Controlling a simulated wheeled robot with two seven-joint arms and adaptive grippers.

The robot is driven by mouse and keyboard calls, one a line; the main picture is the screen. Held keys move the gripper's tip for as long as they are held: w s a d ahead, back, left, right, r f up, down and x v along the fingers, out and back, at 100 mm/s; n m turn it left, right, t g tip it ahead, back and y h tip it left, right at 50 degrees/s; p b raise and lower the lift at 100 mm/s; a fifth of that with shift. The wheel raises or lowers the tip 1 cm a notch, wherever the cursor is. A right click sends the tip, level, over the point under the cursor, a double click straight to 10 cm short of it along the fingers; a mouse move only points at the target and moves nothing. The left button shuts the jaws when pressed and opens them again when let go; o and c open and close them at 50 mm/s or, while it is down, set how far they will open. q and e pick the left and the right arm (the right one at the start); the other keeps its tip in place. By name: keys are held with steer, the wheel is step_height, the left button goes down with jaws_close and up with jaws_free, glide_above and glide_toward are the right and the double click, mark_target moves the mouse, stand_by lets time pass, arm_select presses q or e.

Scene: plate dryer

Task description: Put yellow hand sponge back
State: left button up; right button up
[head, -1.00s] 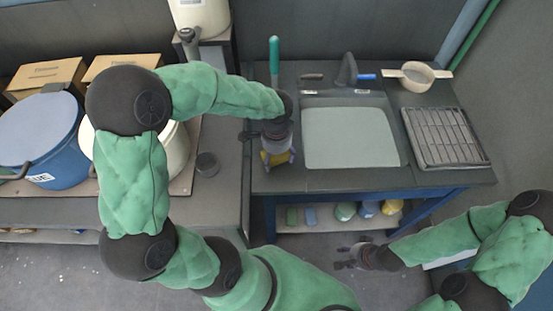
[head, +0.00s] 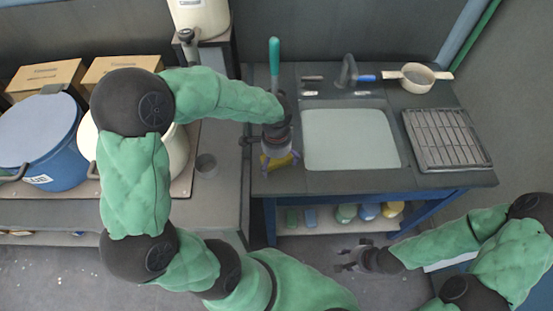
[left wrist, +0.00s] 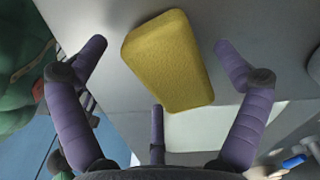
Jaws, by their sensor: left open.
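The yellow hand sponge (head: 282,161) lies on the dark counter left of the sink, partly hidden under my left gripper in the head view. My left gripper (head: 279,164) is above it. In the left wrist view the sponge (left wrist: 168,62) lies flat between the spread fingers of my left gripper (left wrist: 160,75), and no finger is seen touching it. My right gripper (head: 345,260) hangs low in front of the counter, its fingers apart and empty.
The sink (head: 350,139) with a faucet (head: 346,72) is right of the sponge. A drying rack (head: 446,139) and a strainer (head: 416,77) stand further right. A green-handled tool (head: 274,62) stands behind. A lower shelf (head: 322,225) holds several sponges and bottles. Large pots (head: 40,140) are left.

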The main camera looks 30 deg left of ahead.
arm_select(q)
step_height(320, 180, up, 12)
steer(key=p, duration=0.4)
steer(key=shift+r, duration=0.15)
